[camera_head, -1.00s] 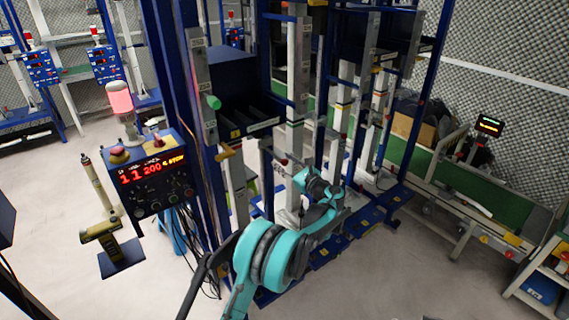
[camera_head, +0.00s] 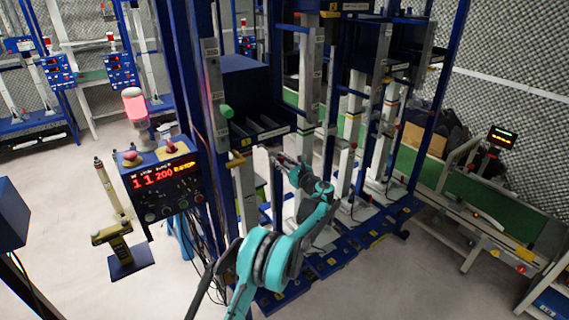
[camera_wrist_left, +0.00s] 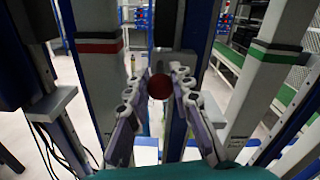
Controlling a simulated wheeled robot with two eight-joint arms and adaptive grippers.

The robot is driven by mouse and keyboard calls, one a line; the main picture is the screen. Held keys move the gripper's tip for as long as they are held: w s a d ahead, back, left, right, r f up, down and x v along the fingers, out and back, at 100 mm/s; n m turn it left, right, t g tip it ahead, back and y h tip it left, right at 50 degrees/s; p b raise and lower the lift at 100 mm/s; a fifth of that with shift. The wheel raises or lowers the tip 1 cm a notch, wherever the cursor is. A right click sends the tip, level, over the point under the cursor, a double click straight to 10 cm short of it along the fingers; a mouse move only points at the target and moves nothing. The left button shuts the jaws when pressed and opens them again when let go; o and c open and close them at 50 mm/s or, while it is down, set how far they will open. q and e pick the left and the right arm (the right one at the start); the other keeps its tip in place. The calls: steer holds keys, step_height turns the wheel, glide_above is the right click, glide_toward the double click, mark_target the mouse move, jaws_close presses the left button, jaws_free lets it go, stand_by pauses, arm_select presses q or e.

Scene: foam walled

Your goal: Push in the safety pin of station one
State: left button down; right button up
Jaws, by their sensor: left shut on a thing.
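A round dark-red knob (camera_wrist_left: 160,87), which looks like the end of the safety pin, sits between the fingertips of my left gripper (camera_wrist_left: 158,78) in the left wrist view. The fingers are shut on it from both sides. The rest of the pin is hidden behind the knob. In the head view my left gripper (camera_head: 281,159) is at the blue-framed rack, beside a light upright post. The pin is too small there to make out clearly. My right gripper is not in view.
A control box (camera_head: 163,185) with red digits and a lit red lamp (camera_head: 134,104) stands left of the rack. A green knob (camera_head: 226,111) sits on the near post. A yellow-headed tool stand (camera_head: 117,243) is on the floor. A green conveyor (camera_head: 485,200) runs at the right.

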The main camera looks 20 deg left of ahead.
arm_select(q)
steer(key=shift+a+r, duration=0.1)
steer(key=c, duration=1.3)
jaws_free()
steer(key=shift+w, duration=0.1)
steer(key=shift+a, duration=0.1)
steer(key=v, duration=1.2)
